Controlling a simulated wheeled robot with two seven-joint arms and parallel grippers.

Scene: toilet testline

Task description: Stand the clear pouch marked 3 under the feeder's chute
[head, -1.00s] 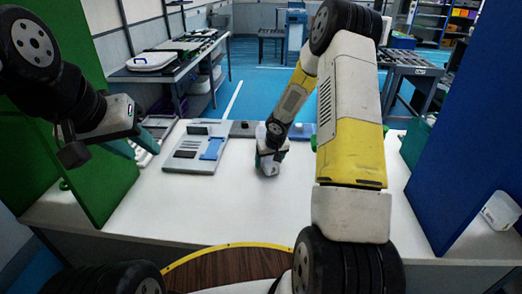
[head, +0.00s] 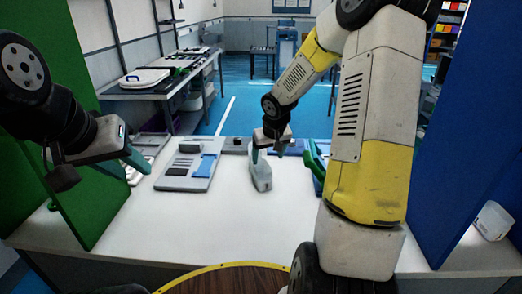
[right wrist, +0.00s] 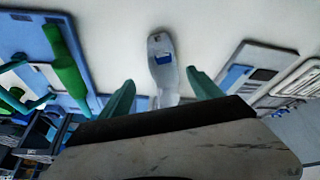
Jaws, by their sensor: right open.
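A pale, upright container (head: 261,176) stands on the white table below my right gripper. It also shows in the right wrist view (right wrist: 160,48), with a blue patch on it. It may be the clear pouch, but I cannot read a 3 on it. My right gripper (head: 269,151) is open above and just behind it; in the right wrist view the container lies between and beyond the teal fingers. My left gripper (head: 122,163) hangs above the table's left side, and its opening is unclear. I cannot identify the feeder's chute for certain.
A grey board with a blue piece (head: 190,172) lies left of the container. A green part on a blue base (head: 315,163) stands to the right, partly behind my right arm. Green and blue panels flank the table. The front middle of the table is clear.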

